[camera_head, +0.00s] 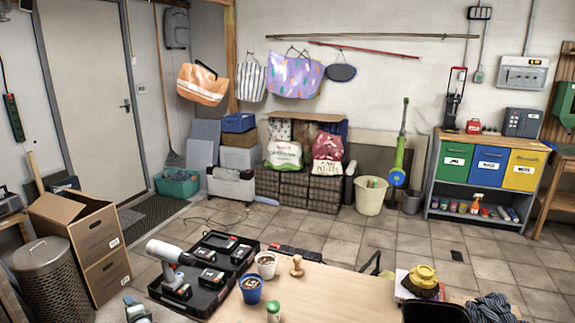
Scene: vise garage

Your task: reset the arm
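My gripper and arm cannot be made out in this view. The wooden worktable (330,298) fills the bottom middle. At its left lies an open black tool case (208,296), with a light-grey cordless drill (166,252) standing at its left side. A white pot (266,264), a blue pot (250,289), a green-capped container (273,309) and a wooden knob-shaped object (297,265) stand to the right of the case. A small grey-teal object (136,310), perhaps a vise, is cut off at the bottom left.
A yellow-and-black object (423,279) and a striped cloth (490,308) lie at the lower right. Cardboard boxes (92,240) and a mesh bin (50,280) stand at left. A shelf with coloured bins (487,167) stands at the back right. The table's middle is clear.

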